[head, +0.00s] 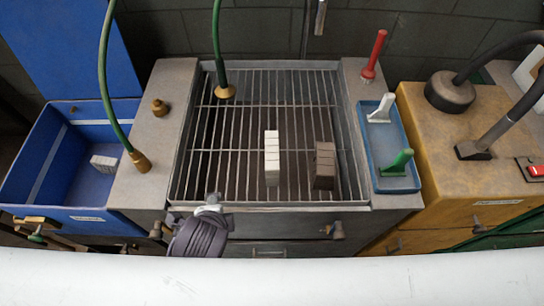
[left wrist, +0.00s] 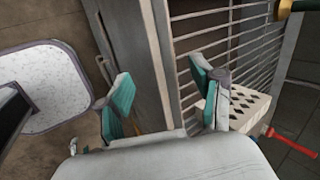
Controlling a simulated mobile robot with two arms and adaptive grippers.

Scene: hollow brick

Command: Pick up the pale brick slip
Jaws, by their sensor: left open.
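A pale block (head: 271,158) with slots in its side stands on the wire grate in the head view, left of a dark brown block (head: 325,165). A smaller pale slotted piece (head: 104,163) lies in the blue bin; I cannot tell which pale piece is the slip. In the left wrist view my left gripper (left wrist: 167,95) is open, its teal-padded fingers apart with nothing between them. A pale block with diamond-shaped holes (left wrist: 246,105) lies beyond the lower-right finger, which partly covers it. My right gripper is not in view.
The wire grate (head: 225,140) is mostly clear. A brass-tipped hose (head: 224,92) hangs over it. A blue tray (head: 395,183) with a green-handled tool (head: 397,163) stands right, near a red-handled tool (head: 374,55).

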